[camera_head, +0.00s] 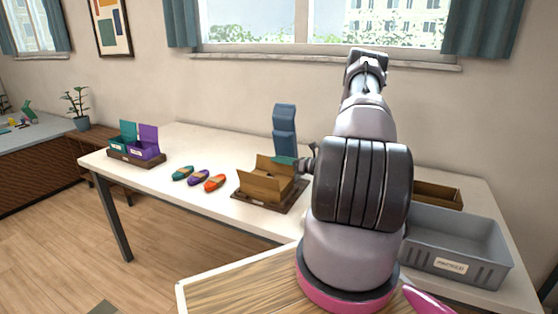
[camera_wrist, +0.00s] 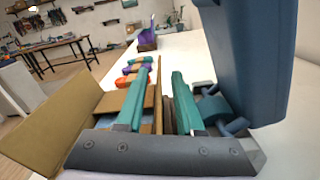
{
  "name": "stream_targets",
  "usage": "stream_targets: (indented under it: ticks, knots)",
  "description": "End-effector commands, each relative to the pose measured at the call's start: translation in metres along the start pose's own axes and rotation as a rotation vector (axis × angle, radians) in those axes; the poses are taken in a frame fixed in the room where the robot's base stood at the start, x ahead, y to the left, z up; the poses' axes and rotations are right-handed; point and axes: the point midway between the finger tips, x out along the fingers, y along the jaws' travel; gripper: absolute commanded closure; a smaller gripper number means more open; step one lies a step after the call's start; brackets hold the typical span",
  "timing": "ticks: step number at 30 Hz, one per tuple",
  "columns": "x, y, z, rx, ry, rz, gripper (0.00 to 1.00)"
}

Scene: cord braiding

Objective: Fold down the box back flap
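The brown cardboard box (camera_head: 262,188) sits on a dark wooden base on the white table, with upright or slanted flaps showing. In the wrist view a large flap (camera_wrist: 58,122) leans outward at the left. A thin upright panel (camera_wrist: 159,95), seen edge-on and apparently the back flap, stands between my fingers. My gripper (camera_wrist: 160,82) has two teal fingers spread apart; I cannot tell whether either touches the panel. In the head view my gripper (camera_head: 287,160) is at the box's back edge, partly hidden by my arm.
A tall blue object (camera_head: 285,130) stands close behind the box and fills the right of the wrist view (camera_wrist: 245,60). Several coloured cord bundles (camera_head: 198,177) lie left of the box. Teal and purple boxes (camera_head: 137,145) stand farther left. A grey bin (camera_head: 455,250) is at the right.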

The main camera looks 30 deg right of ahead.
Motion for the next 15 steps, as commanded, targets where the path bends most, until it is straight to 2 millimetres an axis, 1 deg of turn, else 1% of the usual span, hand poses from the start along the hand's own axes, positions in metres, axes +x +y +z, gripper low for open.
stream_targets:
  ticks: [3, 9, 11, 12, 15]
  knots:
    - [0.0031, 0.0000, 0.0000, 0.000, 0.000, 0.000, 0.64]
    - [0.0030, -0.0001, 0.0001, 0.000, 0.000, 0.000, 0.64]
    - [0.0029, -0.0001, 0.0002, 0.000, 0.000, 0.000, 0.87]
    - [0.0029, -0.0001, 0.0002, 0.000, 0.000, 0.000, 1.00]
    - [0.0028, -0.0001, 0.0002, 0.000, 0.000, 0.000, 1.00]
